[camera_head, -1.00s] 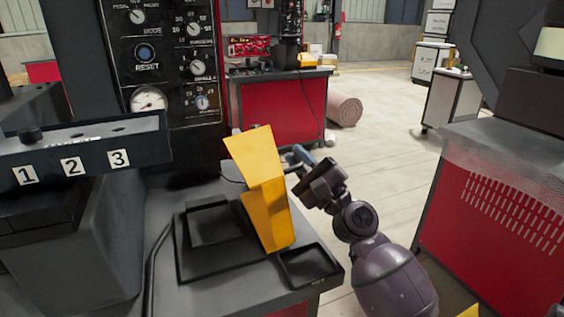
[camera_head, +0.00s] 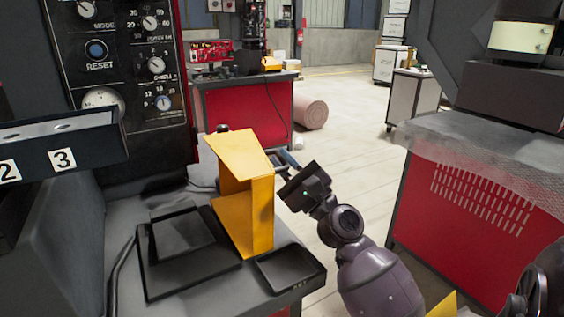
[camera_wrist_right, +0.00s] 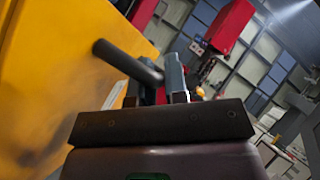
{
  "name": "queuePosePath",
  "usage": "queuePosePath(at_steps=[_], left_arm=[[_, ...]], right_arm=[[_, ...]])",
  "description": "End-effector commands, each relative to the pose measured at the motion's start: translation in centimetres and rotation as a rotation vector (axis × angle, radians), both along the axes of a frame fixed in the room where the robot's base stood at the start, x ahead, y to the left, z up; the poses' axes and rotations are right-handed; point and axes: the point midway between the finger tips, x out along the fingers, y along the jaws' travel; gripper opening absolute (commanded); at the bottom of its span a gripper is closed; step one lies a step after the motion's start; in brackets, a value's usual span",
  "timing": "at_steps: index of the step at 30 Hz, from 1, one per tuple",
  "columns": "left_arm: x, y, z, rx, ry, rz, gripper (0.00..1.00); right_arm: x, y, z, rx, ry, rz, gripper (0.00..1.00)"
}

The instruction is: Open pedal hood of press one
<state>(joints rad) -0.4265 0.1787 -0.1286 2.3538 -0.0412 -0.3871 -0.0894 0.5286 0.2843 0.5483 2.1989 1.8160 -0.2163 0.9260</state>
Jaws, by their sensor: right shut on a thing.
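My right gripper (camera_head: 290,163) is at the right side of the hood. It is shut on the handle in the right wrist view (camera_wrist_right: 162,85). The fingertips are partly hidden behind the hood in the head view. My left gripper is not in view.
A black tray (camera_head: 155,282) and a smaller black tray (camera_head: 289,270) sit beside the hood. A control panel (camera_head: 130,60) with knobs and gauges stands behind left. A red cabinet with mesh (camera_head: 480,200) stands on the right. Open floor (camera_head: 345,125) lies between.

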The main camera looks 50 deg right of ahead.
Motion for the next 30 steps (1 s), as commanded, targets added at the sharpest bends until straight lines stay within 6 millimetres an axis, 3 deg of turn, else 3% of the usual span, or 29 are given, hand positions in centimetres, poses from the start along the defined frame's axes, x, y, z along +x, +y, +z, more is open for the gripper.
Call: queuePosePath(at_steps=[3, 4, 5, 17, 30], left_arm=[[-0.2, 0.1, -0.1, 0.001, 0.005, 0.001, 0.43], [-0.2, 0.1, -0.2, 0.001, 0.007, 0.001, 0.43], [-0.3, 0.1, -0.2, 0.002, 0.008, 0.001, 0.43], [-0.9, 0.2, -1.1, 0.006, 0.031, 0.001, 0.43], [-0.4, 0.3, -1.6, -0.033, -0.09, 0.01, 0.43]], right_arm=[[0.0, 0.0, 0.2, 0.004, -0.003, 0.002, 0.0], [0.0, 0.0, 0.2, 0.003, -0.003, 0.001, 0.18], [0.0, 0.0, 0.2, 0.003, -0.003, 0.001, 0.23], [-0.6, 0.0, -0.8, 0.001, 0.004, 0.0, 0.23], [-5.5, -0.4, -4.6, 0.001, 0.012, -0.001, 0.23]])
